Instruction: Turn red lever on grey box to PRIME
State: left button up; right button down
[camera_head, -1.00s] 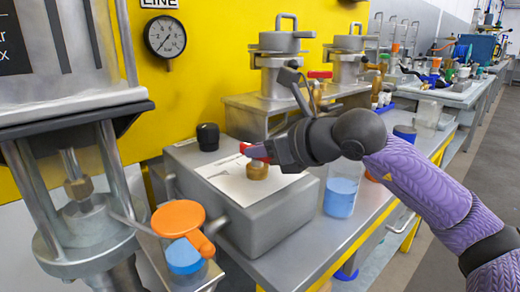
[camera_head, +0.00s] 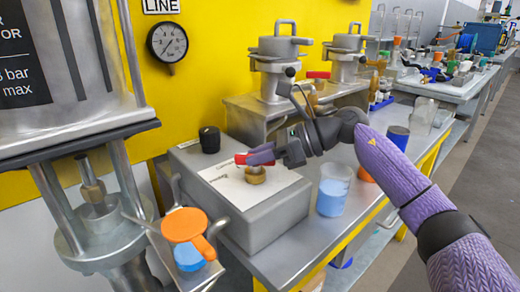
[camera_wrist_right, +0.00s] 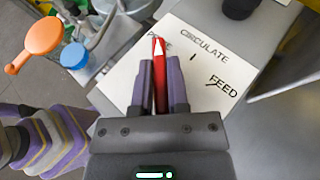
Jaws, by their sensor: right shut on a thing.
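The grey box (camera_head: 265,222) stands on the bench with a white label plate (camera_head: 225,178) on top. A brass valve stem (camera_head: 255,174) rises from the plate. The red lever (camera_head: 240,158) sits above it, its tip pointing left. My right gripper (camera_head: 262,155) reaches in from the right and is shut on the red lever. In the right wrist view, the red lever (camera_wrist_right: 158,65) runs between the purple fingers. Its tip lies over a partly covered label beginning with P. CIRCULATE and FEED are readable to its right. The lever's pivot is hidden there. My left gripper is not in view.
A black knob (camera_head: 209,139) stands at the box's back left. A beaker of blue liquid (camera_head: 333,191) stands right of the box. Metal pots (camera_head: 280,60) stand behind.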

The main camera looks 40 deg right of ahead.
dwell(0.5)
jog(key=c, duration=0.6)
grip_release()
jog(key=p+v, duration=0.2)
jog(key=v, duration=0.8)
jog(key=shift+w+d, duration=0.1)
jog(key=shift+w, duration=0.05)
